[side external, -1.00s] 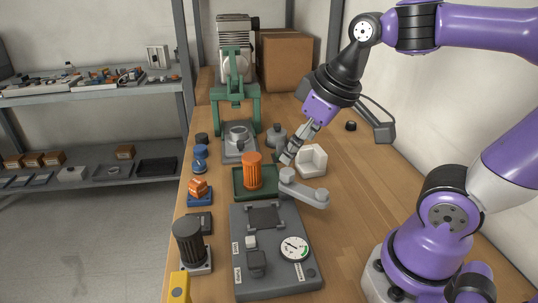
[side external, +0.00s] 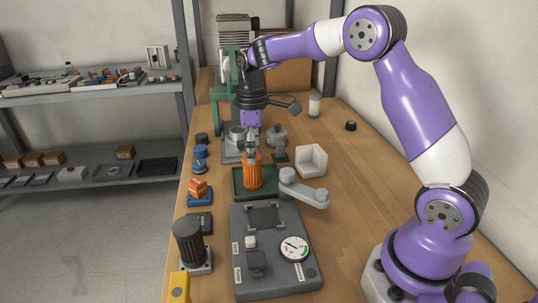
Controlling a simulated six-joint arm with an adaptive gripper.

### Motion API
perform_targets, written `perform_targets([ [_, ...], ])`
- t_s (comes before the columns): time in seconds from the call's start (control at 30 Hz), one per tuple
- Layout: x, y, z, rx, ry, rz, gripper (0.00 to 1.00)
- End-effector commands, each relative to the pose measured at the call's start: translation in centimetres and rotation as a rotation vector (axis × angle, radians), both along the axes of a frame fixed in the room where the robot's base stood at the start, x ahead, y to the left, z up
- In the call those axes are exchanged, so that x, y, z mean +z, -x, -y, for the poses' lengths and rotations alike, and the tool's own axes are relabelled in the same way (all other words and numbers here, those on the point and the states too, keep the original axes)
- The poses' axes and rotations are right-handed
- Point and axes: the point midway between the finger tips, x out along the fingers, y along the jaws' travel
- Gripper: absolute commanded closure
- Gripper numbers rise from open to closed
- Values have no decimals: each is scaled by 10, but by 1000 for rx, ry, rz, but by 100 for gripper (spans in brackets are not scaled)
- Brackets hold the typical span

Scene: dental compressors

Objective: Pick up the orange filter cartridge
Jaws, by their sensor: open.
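The orange filter cartridge (side external: 252,178) is a ribbed cylinder standing upright on a dark green tray (side external: 271,190) near the middle of the bench. My gripper (side external: 251,157) points straight down at the top of the cartridge, and its fingers overlap the cartridge's upper part in the picture. It is open. I cannot tell from this view whether the fingers touch the cartridge or straddle it.
A grey crank arm (side external: 304,190) and a white corner block (side external: 312,161) stand close to the right. A grey gauge panel (side external: 272,270) lies in front. An orange part on a blue base (side external: 199,190) is on the left. The bench's right side is mostly clear.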

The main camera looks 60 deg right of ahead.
Motion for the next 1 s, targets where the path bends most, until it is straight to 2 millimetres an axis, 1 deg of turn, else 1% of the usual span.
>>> perform_targets([
  [0.17, -17, -2, 0, 0, 0, -1, 12],
  [0.3, -41, -6, -1, -1, 0, -4, 12],
  [0.4, -53, -6, -1, -1, 0, -1, 12],
  [0.5, -58, -6, -1, -1, 0, 1, 12],
  [0.67, -58, -6, -1, -1, 0, 1, 12],
  [0.7, -58, -6, -1, -1, 0, 1, 17],
  [0.77, -58, -6, -1, -1, 0, 1, 47],
  [0.8, -58, -6, -1, -1, 0, 1, 66],
  [0.83, -58, -6, -1, -1, 0, 1, 81],
  [0.87, -58, -6, -1, -1, 0, 1, 88],
  [1.0, -58, -6, -1, -1, 0, 1, 88],
])
